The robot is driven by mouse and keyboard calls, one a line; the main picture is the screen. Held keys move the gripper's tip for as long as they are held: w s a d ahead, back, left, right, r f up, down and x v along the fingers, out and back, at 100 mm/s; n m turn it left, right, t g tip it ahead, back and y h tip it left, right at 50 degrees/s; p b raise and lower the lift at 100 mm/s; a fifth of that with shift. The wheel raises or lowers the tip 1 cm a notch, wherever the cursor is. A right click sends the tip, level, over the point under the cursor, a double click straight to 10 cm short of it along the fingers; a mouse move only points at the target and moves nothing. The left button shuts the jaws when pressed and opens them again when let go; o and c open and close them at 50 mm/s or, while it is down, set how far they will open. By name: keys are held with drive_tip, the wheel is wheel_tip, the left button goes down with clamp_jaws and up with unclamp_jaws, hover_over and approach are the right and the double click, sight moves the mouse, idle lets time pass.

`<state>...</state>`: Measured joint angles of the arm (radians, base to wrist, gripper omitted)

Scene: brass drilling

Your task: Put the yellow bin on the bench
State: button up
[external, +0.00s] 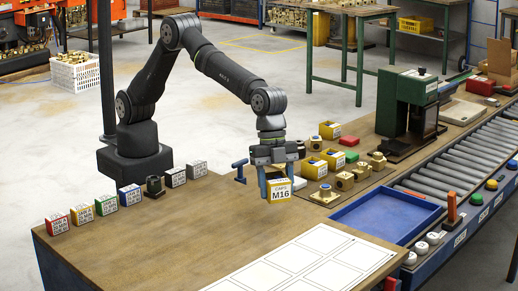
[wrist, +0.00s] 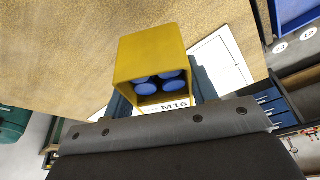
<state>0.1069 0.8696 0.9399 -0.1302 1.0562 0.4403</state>
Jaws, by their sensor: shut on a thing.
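My gripper (external: 277,179) is shut on a yellow bin (external: 280,193) with a white label reading "CAPS M16". Its blue fingers are on either side of the bin. The bin is upright over the wooden bench (external: 150,240), right of the arm's base; whether its bottom touches the bench is hard to tell. In the wrist view the yellow bin (wrist: 152,45) has several blue round caps (wrist: 157,82) inside, and the bench (wrist: 60,50) lies behind it.
A white sheet with outlined rectangles (external: 310,262) lies at the bench's front right. A blue tray (external: 385,212) is right of the bin. Other yellow bins (external: 314,169) stand behind and right. Several labelled coloured boxes (external: 106,204) line the left.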

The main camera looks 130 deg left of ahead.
drive_tip(key=s+a+f+n+y, duration=0.15)
drive_tip(key=a+n, duration=0.25)
drive_tip(key=a, duration=1.1)
drive_tip(key=s+a+n+y, duration=0.1)
drive_tip(key=s+a+n, duration=0.3)
drive_tip(key=a, duration=1.2)
drive_tip(key=s+a+f+n+y, duration=0.1)
drive_tip(key=a+n, duration=0.4)
drive_tip(key=a, duration=1)
drive_tip(key=n+g+y, duration=0.2)
drive_tip(key=n+g, duration=0.1)
drive_tip(key=n, duration=0.8)
hover_over(346, 130)
drive_tip(key=d, duration=0.2)
drive_tip(key=shift+h, duration=0.25)
drive_tip(key=f, duration=0.8)
drive_tip(key=shift+w+a+f, duration=0.2)
drive_tip(key=shift+w+f, duration=0.1)
drive_tip(key=shift+f, duration=0.1)
drive_tip(key=shift+s+a+f, duration=0.1)
drive_tip(key=shift+a, duration=0.05)
drive_tip(key=shift+f, duration=2.05)
